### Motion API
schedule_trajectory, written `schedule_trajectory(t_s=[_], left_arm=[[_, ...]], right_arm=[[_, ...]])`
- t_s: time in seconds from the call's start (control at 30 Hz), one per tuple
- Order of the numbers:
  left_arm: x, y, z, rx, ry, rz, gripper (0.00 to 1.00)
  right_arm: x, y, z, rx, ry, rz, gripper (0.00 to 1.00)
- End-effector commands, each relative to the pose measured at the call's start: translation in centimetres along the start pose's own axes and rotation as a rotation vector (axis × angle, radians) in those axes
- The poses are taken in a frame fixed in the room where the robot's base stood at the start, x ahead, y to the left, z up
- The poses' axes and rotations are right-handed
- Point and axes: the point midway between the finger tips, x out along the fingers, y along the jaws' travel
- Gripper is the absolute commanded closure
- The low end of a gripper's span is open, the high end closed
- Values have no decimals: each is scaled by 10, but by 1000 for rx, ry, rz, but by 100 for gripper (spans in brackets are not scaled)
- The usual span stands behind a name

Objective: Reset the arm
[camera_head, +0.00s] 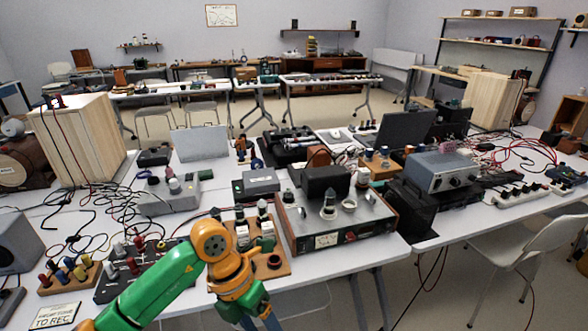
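My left arm, green and orange, comes in from the bottom left, in front of the near table (425,243). Its orange joint bends over the table's front edge, and the arm then points down toward the bottom edge of the picture. I cannot make out the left gripper's fingers; they appear to lie below the frame. My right arm and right gripper do not show.
A wooden board with jars (273,262) is close behind my arm. Loose cables cover the left side. A white chair (530,250) stands front right.

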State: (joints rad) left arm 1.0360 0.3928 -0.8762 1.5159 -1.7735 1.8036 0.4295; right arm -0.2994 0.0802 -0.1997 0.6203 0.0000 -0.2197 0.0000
Motion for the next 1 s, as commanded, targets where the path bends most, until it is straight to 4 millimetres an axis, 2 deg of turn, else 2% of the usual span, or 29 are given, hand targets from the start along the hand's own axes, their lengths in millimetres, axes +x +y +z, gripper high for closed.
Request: schedule_trajectory(t_s=[0.17,0.27,0.33,0.37,0.43,0.47,0.53,0.6,0.67,0.7,0.77,0.8,0.87,0.9,0.97,1.0], left_arm=[[25,-49,13,-77,-48,-377,26],[30,-81,35,-237,-134,-724,26],[28,-85,61,-453,-239,-996,26],[29,-77,74,-582,-297,-1108,26],[39,-38,96,-908,-433,-1296,26],[47,-19,100,-1041,-482,-1344,26],[76,31,97,-1348,-586,-1399,26],[113,76,79,-1636,-666,-1396,26],[147,108,54,-1865,-720,-1356,26],[170,126,34,-2010,-748,-1317,26],[204,147,-1,-2215,-780,-1237,26],[226,157,-26,-2347,-793,-1175,26],[258,168,-68,-2534,-806,-1063,26],[277,171,-97,-2653,-809,-981,26],[304,171,-142,-2821,-803,-843,26],[320,168,-172,-2924,-792,-749,26]], right_arm=[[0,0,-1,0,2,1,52],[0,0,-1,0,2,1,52],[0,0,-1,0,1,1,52],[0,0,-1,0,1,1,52],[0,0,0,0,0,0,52],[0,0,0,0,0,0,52],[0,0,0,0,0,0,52],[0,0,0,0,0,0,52],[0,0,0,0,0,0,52],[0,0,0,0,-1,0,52],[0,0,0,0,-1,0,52],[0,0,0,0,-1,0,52],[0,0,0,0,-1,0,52],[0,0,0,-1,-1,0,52],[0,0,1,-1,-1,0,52],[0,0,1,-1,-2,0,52]])
